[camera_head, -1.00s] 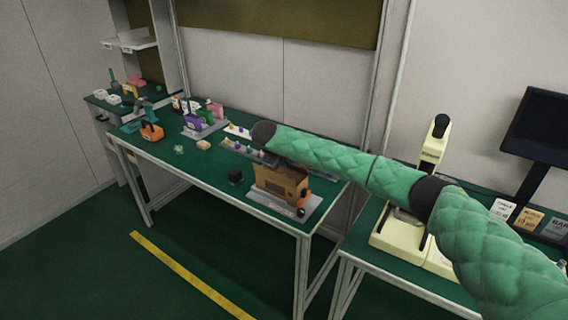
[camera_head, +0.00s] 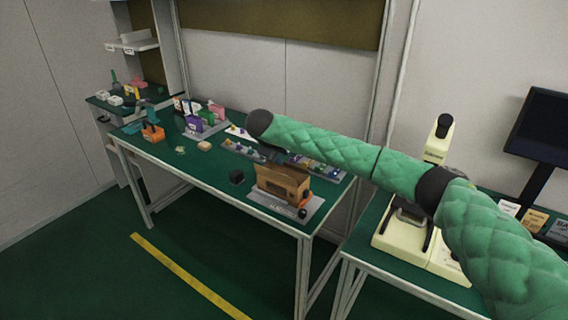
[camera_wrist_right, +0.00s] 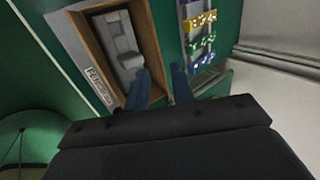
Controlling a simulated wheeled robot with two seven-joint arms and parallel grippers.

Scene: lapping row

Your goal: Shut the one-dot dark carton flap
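A brown carton (camera_head: 284,184) stands on a light grey base near the front right corner of the green table. In the right wrist view the carton (camera_wrist_right: 151,45) is open towards the camera, with a grey object (camera_wrist_right: 122,45) inside and a lettered label on its left side. My right gripper (camera_wrist_right: 160,88) is open, its two dark blue fingers apart and empty. One finger overlaps the carton's lower right edge in that view; contact cannot be told. In the head view the gripper hangs dark above the carton, partly hidden by the arm. No dot mark or separate flap can be made out. My left gripper is not in view.
A black block (camera_head: 237,177) lies left of the carton. A tray with coloured pieces (camera_head: 318,167) stands behind it. An orange item (camera_head: 153,133) and purple holder (camera_head: 194,124) stand further left. A cream microscope (camera_head: 437,150) stands on the right table. The front middle table is fairly clear.

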